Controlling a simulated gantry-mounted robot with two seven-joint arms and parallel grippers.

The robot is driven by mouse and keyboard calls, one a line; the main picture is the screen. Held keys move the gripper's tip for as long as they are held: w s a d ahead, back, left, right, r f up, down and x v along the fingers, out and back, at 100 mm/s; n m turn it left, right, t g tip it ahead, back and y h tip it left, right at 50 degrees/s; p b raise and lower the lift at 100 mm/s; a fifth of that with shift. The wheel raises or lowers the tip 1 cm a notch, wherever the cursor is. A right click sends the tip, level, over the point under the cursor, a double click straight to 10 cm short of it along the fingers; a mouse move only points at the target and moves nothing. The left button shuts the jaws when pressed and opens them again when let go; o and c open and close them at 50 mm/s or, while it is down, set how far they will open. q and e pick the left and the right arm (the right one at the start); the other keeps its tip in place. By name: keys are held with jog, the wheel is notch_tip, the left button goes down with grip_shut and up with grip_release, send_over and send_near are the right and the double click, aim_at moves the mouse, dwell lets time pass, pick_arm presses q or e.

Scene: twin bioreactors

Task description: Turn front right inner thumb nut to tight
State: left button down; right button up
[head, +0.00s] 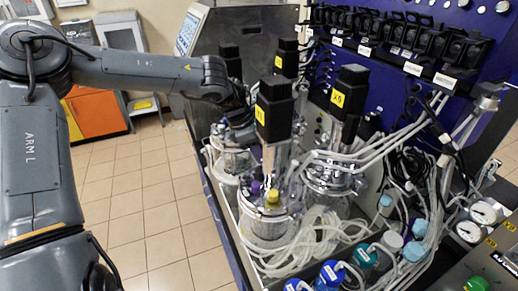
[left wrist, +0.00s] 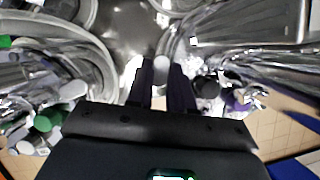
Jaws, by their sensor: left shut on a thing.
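In the left wrist view my left gripper (left wrist: 162,76) has its two dark fingers close together around a small pale grey knob (left wrist: 161,66). It looks like a thumb nut, but the view does not show which one or how tight it is. In the head view my left arm reaches in from the left, and its wrist ends behind the black motor tower (head: 273,110). The fingertips and the nut are hidden there. Glass vessels with metal lids stand below: one in front (head: 268,218), one at the right (head: 337,172), one farther back (head: 230,160). My right gripper is not in view.
Another motor tower (head: 350,92) stands close by at the right. Pale tubing (head: 320,240) loops around the vessels. Several capped bottles, including a blue-capped one (head: 330,274), stand along the front. Tiled floor (head: 145,195) lies open left of the bench.

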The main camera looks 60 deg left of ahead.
pick_arm(q)
jog(key=m+p, duration=0.1)
jog(key=m, duration=0.1)
jog(key=shift+a+r+m+g+h, duration=0.1)
jog(key=shift+r+m+g+h, duration=0.05)
jog(key=shift+m+g+h, duration=0.25)
jog(key=m+g+h+p, duration=0.1)
jog(key=m, duration=0.2)
jog(key=shift+w+a+m+p, duration=0.1)
jog(key=shift+w+m+p, duration=0.05)
jog(key=shift+m+p, duration=0.2)
jog(key=m+g, duration=0.1)
jog(key=m, duration=0.1)
jog(key=shift+m, duration=0.35)
jog(key=m+g, duration=0.1)
jog(key=m, duration=0.2)
jog(key=shift+w+h, duration=0.2)
jog(key=shift+h, duration=0.1)
jog(key=shift+m+g+p, duration=0.55)
jog(key=shift+m+g, duration=0.05)
jog(key=shift+m, duration=0.6)
jog(key=shift+w+m+p, duration=0.1)
jog(key=shift+m+p, duration=0.25)
jog(key=shift+m, duration=0.25)
jog(key=shift+g, duration=0.3)
jog(key=c, duration=1)
grip_release()
